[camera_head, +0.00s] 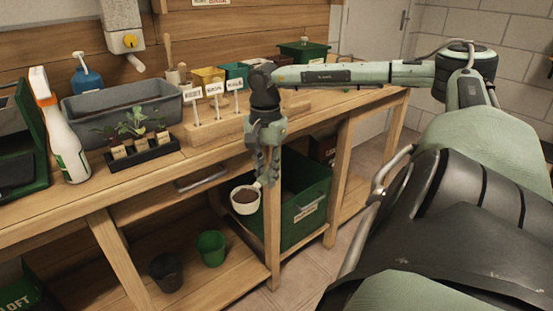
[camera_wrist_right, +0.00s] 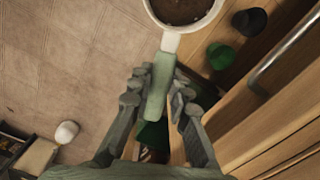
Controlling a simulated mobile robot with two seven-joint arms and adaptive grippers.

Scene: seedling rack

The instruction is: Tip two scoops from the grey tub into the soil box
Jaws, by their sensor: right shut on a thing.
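My right gripper (camera_head: 266,172) points down in front of the bench edge, shut on the green handle of a scoop (camera_head: 245,200). In the right wrist view the gripper (camera_wrist_right: 156,95) grips the handle, and the scoop's white cup (camera_wrist_right: 172,42) is filled with dark soil. The cup looks about level, beside the dark green box (camera_head: 308,222) on the low shelf, whose label is too small to read; I cannot tell if it is the soil box. The grey tub (camera_head: 118,105) stands on the bench at left; its contents do not show clearly. My left gripper is out of view.
A seedling tray (camera_head: 143,156), a white spray bottle (camera_head: 64,145) and a wooden block with labels (camera_head: 222,128) stand on the bench. A green pot (camera_head: 211,248) and a black pot (camera_head: 166,272) sit on the low shelf. A bench leg (camera_head: 272,235) stands close below my gripper.

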